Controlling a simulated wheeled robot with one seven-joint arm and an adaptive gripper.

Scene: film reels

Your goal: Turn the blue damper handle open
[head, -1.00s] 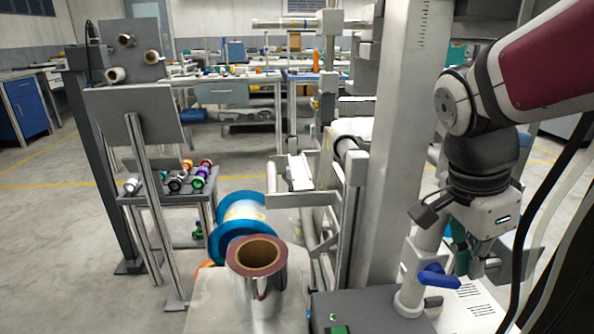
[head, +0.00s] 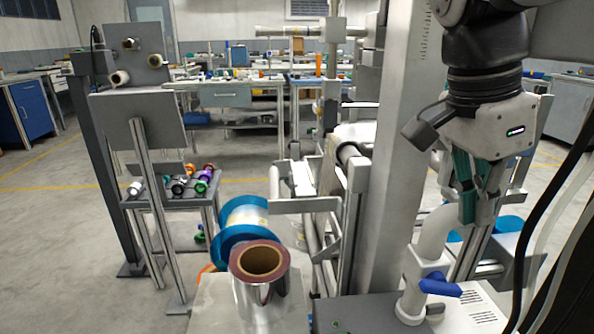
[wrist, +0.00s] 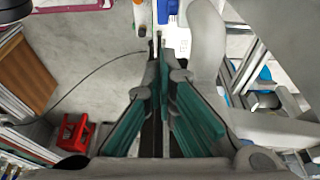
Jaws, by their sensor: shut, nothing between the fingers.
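The blue damper handle (head: 440,286) sits on a white upright pipe (head: 411,299) at the lower right of the head view, its lever pointing right. My gripper (head: 478,218) hangs above and to the right of the handle, apart from it in the picture, near the pipe's upper bend. Its teal-padded fingers are shut and empty. In the wrist view my gripper (wrist: 159,40) points toward the top, with a white curved pipe (wrist: 207,50) close on its right. A small blue part shows at the top edge there; I cannot tell whether it is the handle.
A grey machine column (head: 395,150) stands left of my arm. A metallic film roll (head: 262,285) and a blue-flanged reel (head: 240,245) lie to the left. Black and white cables run at the right edge. Open floor lies at the far left.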

